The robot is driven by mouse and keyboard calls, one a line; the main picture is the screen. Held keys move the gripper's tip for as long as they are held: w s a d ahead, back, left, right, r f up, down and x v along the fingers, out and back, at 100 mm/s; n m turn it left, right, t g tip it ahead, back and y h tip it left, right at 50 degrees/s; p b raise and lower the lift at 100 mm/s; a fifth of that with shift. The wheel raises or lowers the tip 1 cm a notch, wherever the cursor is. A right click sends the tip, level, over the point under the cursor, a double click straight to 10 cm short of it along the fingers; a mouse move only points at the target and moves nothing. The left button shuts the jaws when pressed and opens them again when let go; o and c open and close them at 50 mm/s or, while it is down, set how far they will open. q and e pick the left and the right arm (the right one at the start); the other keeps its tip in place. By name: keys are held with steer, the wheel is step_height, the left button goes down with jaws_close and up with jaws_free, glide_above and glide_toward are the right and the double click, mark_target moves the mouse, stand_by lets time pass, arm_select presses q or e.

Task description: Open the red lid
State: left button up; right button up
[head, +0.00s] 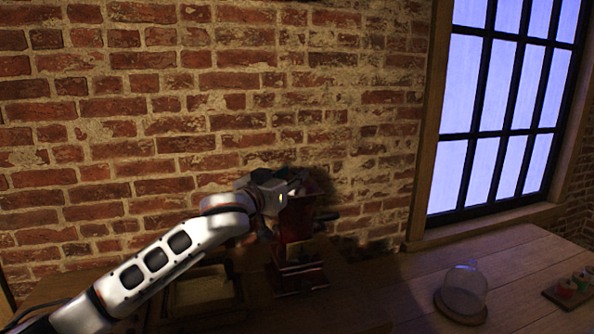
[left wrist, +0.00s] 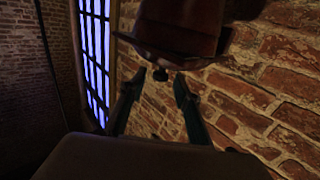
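A dark red upright device (head: 298,222) with a dark side handle stands on the wooden counter against the brick wall in the head view. My left gripper (head: 292,184) is at its top and hides part of it. In the left wrist view a dark red rounded body (left wrist: 180,28) fills the top edge. I cannot tell whether a finger touches the red part. I cannot make out a separate lid. My right gripper is not in view.
A glass dome (head: 464,288) on a round wooden base stands on the right counter. A small tray (head: 568,291) with several coloured items sits at the right edge. A shallow wooden box (head: 205,292) lies left of the red device. The counter between device and dome is clear.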

arm_select(q)
steer(key=shift+x, duration=1.45)
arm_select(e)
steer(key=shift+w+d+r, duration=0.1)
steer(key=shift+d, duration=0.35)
arm_select(q)
jaws_close()
